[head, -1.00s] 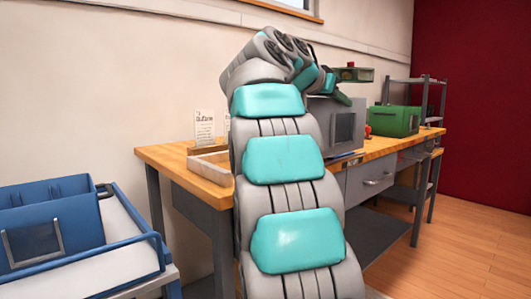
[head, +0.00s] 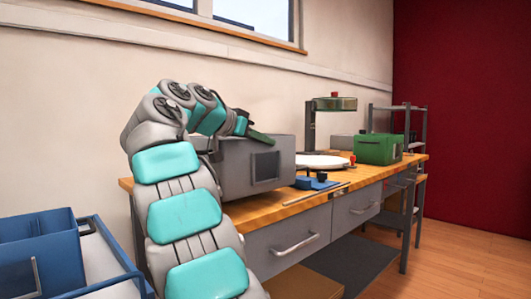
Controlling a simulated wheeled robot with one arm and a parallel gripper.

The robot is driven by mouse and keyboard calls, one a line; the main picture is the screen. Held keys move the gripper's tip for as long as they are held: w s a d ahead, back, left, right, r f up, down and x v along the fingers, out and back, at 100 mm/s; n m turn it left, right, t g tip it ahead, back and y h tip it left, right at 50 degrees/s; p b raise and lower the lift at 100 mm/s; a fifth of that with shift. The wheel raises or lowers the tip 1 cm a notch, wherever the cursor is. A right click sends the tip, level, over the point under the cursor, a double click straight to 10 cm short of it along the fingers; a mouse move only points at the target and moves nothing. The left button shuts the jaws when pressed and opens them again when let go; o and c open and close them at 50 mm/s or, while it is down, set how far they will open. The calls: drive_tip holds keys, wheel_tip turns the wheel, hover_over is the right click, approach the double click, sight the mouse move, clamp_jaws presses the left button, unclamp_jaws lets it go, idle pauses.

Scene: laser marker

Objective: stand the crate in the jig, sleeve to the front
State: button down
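A grey crate (head: 232,172) with a dark framed square, perhaps its sleeve, is at the left part of the bench, its framed side facing front right. I cannot tell whether it rests on the bench or hangs just above it. My gripper (head: 258,136) is at the crate's upper edge, with a dark green finger over its top. The fingertips are too small and partly hidden to show whether they hold it.
A green box (head: 378,149) stands farther right on the wooden bench (head: 290,211). A blue crate (head: 45,255) is in a blue-railed cart (head: 118,263) at front left. Floor at right is clear.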

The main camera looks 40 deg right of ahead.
sight(266, 152)
drive_tip(key=shift+s+d+f+b, duration=0.15)
drive_tip(key=shift+f+b, duration=0.25)
drive_tip(key=shift+f, duration=1.3)
drive_tip(key=c, duration=1)
unclamp_jaws()
drive_tip(key=shift+f, duration=0.1)
drive_tip(key=shift+c, duration=0.2)
drive_tip(key=shift+r, duration=0.2)
drive_tip(key=w+v, duration=0.1)
drive_tip(key=v, duration=1.1)
drive_tip(key=shift+s+p, duration=0.35)
drive_tip(key=shift+s, duration=0.05)
